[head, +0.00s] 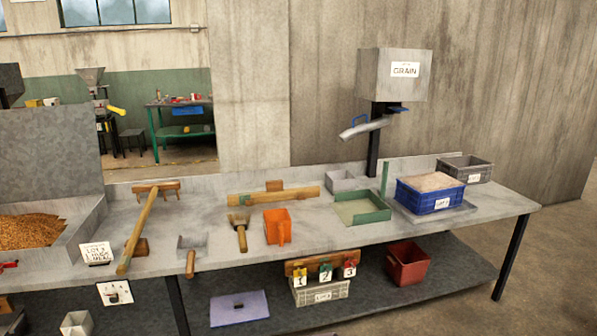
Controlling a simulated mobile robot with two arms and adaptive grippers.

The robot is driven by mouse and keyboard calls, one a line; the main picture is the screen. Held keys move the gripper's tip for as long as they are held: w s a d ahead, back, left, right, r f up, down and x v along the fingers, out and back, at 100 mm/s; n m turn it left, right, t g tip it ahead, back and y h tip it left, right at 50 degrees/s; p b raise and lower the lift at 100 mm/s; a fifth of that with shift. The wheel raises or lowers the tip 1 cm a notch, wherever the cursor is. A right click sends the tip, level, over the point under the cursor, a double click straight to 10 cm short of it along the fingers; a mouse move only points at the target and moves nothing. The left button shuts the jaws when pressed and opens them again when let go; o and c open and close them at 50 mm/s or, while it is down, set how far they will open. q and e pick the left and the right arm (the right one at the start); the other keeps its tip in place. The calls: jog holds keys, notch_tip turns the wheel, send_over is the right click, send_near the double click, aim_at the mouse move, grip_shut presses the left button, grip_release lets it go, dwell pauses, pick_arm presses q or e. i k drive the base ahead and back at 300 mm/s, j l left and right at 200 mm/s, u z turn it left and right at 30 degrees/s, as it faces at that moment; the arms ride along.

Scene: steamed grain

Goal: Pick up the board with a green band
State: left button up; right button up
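A wooden board (292,197) lies across the middle of the bench. Neither of my grippers is in view.
On the bench (375,237) are a long-handled wooden tool (140,225), a brush (238,222), an orange scoop (275,228) and a blue crate (425,203) of grain. The lower shelf holds a red bin (408,268) and a numbered tag rack (320,265).

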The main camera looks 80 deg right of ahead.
aim_at(275, 192)
jog(key=z, duration=3.75)
